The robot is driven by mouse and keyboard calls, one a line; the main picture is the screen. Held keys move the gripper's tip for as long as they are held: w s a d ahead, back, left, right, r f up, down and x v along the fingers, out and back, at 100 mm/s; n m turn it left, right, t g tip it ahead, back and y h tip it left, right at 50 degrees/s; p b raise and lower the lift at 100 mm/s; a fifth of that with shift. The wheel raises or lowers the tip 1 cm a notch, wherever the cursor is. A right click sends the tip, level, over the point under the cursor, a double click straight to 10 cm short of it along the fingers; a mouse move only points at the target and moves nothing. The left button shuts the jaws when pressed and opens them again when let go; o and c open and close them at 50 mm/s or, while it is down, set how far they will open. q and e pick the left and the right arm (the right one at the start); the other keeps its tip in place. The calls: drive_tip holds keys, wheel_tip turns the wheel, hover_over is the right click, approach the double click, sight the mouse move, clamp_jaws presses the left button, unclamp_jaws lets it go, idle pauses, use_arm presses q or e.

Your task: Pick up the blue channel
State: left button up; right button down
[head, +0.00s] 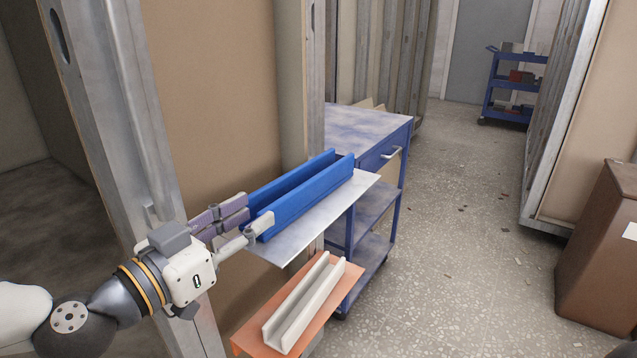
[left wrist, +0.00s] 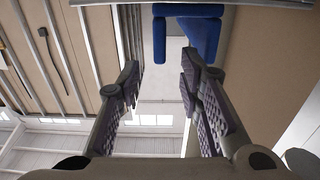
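The blue channel (head: 300,190) is a long U-shaped piece lying open side up on a grey shelf plate (head: 345,200). Its near end also shows at the top of the left wrist view (left wrist: 188,10). My left gripper (head: 258,210) is at that near end with its two fingers apart. In the left wrist view, the gripper (left wrist: 160,75) is open and empty, with the channel's end beyond the fingertips, toward the right finger. Whether a finger touches the channel I cannot tell. My right gripper is not in view.
A white channel (head: 305,300) lies on an orange shelf (head: 255,338) below. A blue workbench (head: 370,130) stands behind the plate. A metal post (head: 115,110) rises near my left arm. A brown box (head: 605,255) is at right. The speckled floor (head: 450,250) between is open.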

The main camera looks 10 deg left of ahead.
sight(290, 193)
use_arm(q)
drive_tip(key=x, duration=0.6)
drive_tip(key=f+b+x, duration=0.1)
drive_tip(key=x, duration=0.3)
drive_tip(key=shift+r, duration=0.1)
clamp_jaws()
